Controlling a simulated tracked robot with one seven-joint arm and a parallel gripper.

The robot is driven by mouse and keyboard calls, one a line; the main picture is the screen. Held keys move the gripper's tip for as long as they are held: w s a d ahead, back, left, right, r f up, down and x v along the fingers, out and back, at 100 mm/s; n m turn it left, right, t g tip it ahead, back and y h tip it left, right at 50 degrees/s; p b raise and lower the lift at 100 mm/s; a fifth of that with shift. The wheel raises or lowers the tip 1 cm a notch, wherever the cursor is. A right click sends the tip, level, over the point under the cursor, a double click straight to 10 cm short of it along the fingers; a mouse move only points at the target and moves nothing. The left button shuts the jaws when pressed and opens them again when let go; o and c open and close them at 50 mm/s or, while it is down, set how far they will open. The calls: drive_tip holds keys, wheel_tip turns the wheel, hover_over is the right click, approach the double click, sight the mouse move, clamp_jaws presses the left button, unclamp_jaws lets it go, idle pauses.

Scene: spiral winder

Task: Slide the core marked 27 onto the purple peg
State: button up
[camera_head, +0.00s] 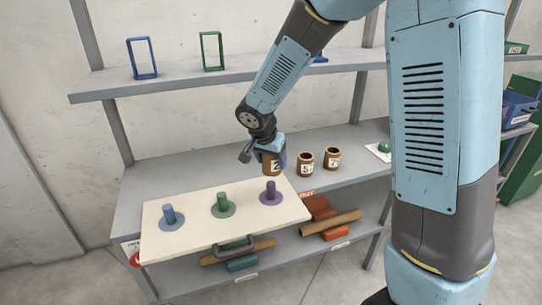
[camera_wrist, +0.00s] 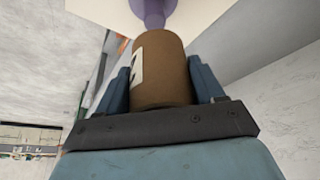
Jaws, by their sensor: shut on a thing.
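My gripper (camera_head: 272,156) is shut on a brown core (camera_head: 271,166), held upright just above and behind the purple peg (camera_head: 270,191). The core's white label shows a 2; the rest of its mark is hidden by a finger. In the wrist view, the core (camera_wrist: 165,55) sits between the two blue fingers of my gripper (camera_wrist: 158,78). The purple peg (camera_wrist: 153,10) shows beyond the core's far end. In the head view the peg stands clear below the core, apart from it.
The cream board (camera_head: 190,230) also bears a green peg (camera_head: 222,202) and a blue peg (camera_head: 169,216), both empty. Two more brown cores, marked 5 (camera_head: 306,164) and 7 (camera_head: 332,158) as far as I can read, stand to the right on the grey shelf (camera_head: 150,185).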

sight(270, 184)
drive_tip(key=shift+s+a+f, duration=0.1)
drive_tip(key=shift+f, duration=4.95)
drive_tip(key=o, duration=1.1)
drive_tip(key=shift+r, duration=0.1)
drive_tip(key=v, duration=1.3)
drive_tip(key=shift+s+r, duration=0.1)
drive_tip(key=shift+r, duration=0.1)
